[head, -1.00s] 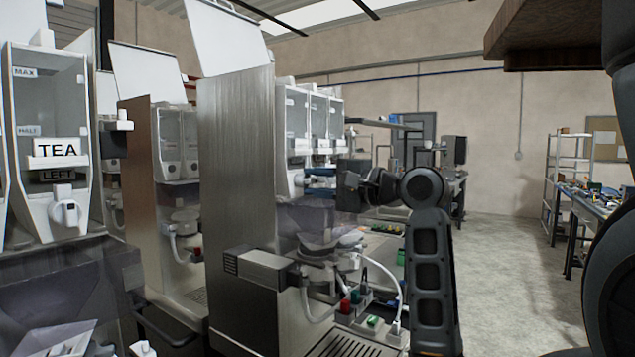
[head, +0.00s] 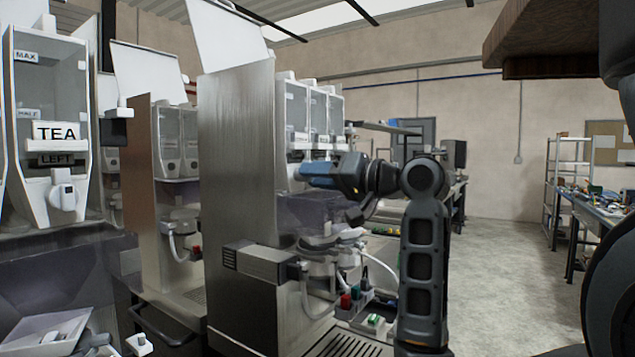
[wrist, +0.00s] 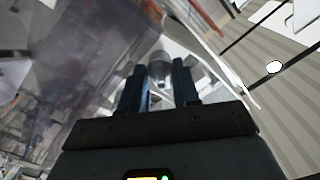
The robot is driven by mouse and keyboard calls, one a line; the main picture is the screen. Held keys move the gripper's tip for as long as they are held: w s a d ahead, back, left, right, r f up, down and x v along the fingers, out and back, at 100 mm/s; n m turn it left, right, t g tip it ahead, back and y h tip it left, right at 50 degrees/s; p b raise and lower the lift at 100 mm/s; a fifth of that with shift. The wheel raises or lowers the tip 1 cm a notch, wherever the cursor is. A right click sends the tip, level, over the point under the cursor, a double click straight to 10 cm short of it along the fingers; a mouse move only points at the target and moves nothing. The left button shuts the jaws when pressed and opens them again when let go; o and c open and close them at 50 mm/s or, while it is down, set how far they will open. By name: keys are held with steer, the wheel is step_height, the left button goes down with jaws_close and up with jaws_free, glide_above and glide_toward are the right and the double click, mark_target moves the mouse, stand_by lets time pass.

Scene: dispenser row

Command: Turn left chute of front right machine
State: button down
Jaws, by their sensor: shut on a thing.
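The front right machine (head: 237,150) has a tall brushed-steel side panel, with several clear canisters (head: 310,112) in a row beyond it. My gripper (head: 303,170) is at the bottom of these canisters, its bluish fingers pointing left. In the wrist view, my gripper (wrist: 158,82) has its two dark fingers on either side of a small grey chute (wrist: 160,68) and is shut on it. In the head view, my gripper and the canister row's lower edge hide this chute, so its turn angle is unclear.
A TEA canister marked LEFT (head: 60,130) stands at the far left, with another machine (head: 150,190) behind. Below my gripper are the machine's cups and hoses (head: 325,250) and a drip grate (head: 345,342). Open floor (head: 510,270) lies to the right.

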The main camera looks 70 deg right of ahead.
steer(key=shift+f+n+b, duration=0.1)
steer(key=shift+n+b, duration=9.8)
steer(key=shift+n, duration=5.7)
steer(key=c, duration=1.2)
jaws_free()
steer(key=shift+o, duration=0.2)
